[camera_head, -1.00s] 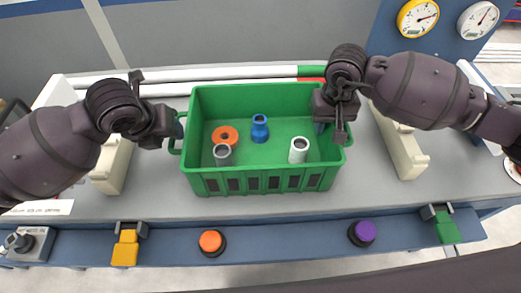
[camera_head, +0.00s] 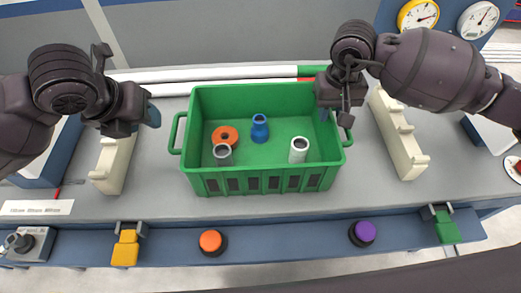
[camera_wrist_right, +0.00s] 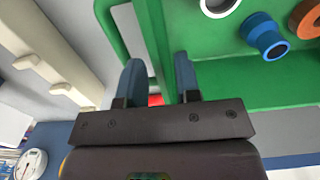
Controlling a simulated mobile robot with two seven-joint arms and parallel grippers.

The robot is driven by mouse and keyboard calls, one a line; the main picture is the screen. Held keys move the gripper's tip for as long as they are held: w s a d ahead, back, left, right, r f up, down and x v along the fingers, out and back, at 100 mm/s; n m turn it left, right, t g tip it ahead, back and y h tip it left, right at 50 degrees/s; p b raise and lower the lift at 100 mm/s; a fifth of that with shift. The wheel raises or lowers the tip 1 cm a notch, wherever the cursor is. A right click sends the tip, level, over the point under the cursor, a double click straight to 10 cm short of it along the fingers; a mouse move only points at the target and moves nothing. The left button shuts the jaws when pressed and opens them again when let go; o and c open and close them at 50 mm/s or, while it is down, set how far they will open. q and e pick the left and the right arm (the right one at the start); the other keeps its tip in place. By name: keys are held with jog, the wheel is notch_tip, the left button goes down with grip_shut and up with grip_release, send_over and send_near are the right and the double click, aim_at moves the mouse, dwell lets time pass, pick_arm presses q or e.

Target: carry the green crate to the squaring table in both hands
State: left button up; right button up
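The green crate (camera_head: 255,101) sits level on the grey bench top, with loop handles at its left and right ends. Inside are an orange ring (camera_head: 225,136), a blue fitting (camera_head: 260,128), a grey fitting (camera_head: 222,154) and a white fitting (camera_head: 298,150). My left gripper (camera_head: 153,115) is above and left of the left handle (camera_head: 177,133), apart from it; its finger gap is unclear. My right gripper (camera_head: 326,113) is over the crate's right end. In the right wrist view its blue fingers (camera_wrist_right: 159,78) are open above the rim and handle. I cannot tell which surface is the squaring table.
Cream notched racks stand left (camera_head: 113,165) and right (camera_head: 398,135) of the crate. White pipes (camera_head: 215,73) lie behind it. An orange button (camera_head: 211,241) and a purple button (camera_head: 363,233) are on the blue front ledge. Bare bench shows in front of the crate.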

notch_tip(320, 180, up, 8)
jog(key=shift+f, duration=0.25)
dwell(0.5)
